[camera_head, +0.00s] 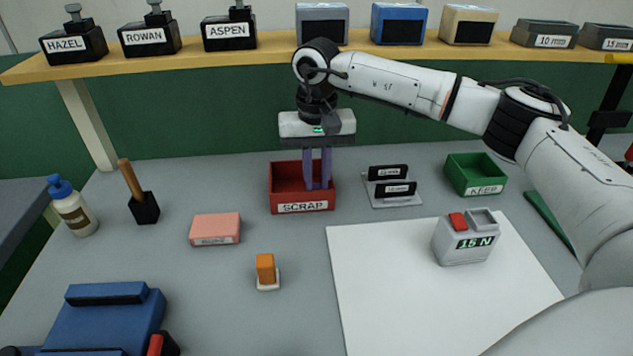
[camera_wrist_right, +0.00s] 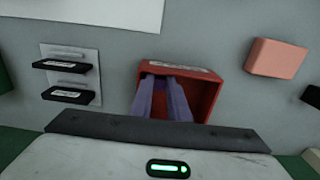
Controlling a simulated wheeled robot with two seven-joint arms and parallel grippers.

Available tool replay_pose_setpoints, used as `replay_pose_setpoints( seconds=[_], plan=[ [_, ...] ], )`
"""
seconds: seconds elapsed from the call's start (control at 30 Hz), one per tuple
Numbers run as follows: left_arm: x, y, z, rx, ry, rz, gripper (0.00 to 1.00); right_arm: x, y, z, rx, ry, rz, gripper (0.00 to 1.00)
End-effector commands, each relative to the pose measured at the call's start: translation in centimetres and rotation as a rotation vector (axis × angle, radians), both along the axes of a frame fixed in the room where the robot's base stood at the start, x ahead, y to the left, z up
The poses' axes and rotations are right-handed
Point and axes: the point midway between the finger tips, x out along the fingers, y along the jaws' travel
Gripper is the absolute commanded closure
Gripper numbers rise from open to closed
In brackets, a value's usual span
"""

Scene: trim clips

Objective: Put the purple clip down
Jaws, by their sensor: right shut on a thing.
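My right gripper (camera_head: 318,186) points straight down with its long purple fingers reaching into the red SCRAP bin (camera_head: 302,206). In the right wrist view the fingers (camera_wrist_right: 165,80) also go in over the rim of the red bin (camera_wrist_right: 211,92). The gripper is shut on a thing. I cannot make out the purple clip apart from the purple fingers; the tips and what they hold are low in the bin, partly hidden. Whether it touches the bin floor cannot be told. My left gripper is not in view.
A small rack (camera_head: 395,200) with black labelled pieces and a green KEEP bin (camera_head: 476,176) stand right of the red bin. A shelf (camera_head: 200,57) runs behind.

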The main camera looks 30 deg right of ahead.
Motion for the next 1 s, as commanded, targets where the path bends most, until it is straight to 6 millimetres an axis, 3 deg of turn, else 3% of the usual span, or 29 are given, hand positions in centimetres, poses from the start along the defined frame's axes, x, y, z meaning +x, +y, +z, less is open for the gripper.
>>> replay_pose_setpoints(
  seconds=[0.4,0.43,0.47,0.73,0.87,1.0],
  plan=[
    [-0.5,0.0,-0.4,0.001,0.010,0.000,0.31,0.0,0.0,-1.2,0.001,0.000,0.000,1.00],
    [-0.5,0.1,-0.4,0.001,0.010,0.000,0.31,0.0,0.0,-1.2,0.000,-0.001,0.000,0.83],
    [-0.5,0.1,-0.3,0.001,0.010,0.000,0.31,0.0,0.0,-1.1,0.000,-0.001,0.000,0.78],
    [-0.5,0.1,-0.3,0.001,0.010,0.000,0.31,0.0,0.0,-1.1,0.000,-0.001,0.000,0.77],
    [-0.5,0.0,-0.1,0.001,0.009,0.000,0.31,0.1,0.0,-0.4,0.001,-0.003,0.000,0.77],
    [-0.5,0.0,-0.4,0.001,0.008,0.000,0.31,0.1,0.1,1.8,0.002,-0.005,0.001,0.77]
  ],
)
